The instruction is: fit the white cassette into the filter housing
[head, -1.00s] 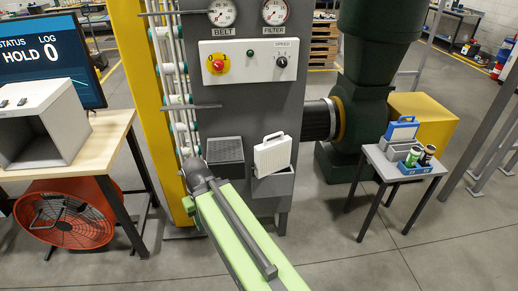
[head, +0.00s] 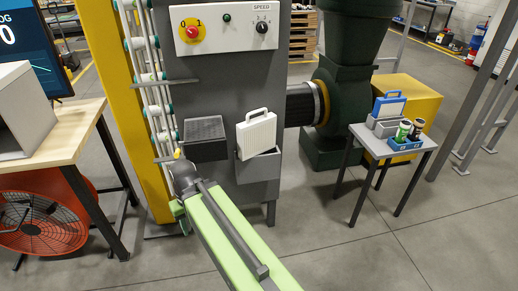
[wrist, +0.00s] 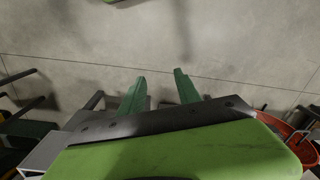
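The white cassette (head: 257,135), a ribbed flat block with a handle on top, stands slightly tilted in an open-topped grey box (head: 258,169) on the front of the machine; its lower part is hidden. I cannot tell whether this box is the filter housing. A blue-and-white cassette (head: 389,107) stands on the side table at the right. My gripper (wrist: 158,82) shows in the wrist view with its two green fingers apart and nothing between them, over bare floor. In the head view my green arm mostly hides it, to the lower left of the white cassette.
A dark grille-topped box (head: 205,138) sits left of the grey box. Rollers (head: 150,95) and a yellow post (head: 118,100) stand at the left. An orange fan (head: 38,215) is under the wooden table (head: 50,143). The side table (head: 372,142) carries cans. Floor at front right is clear.

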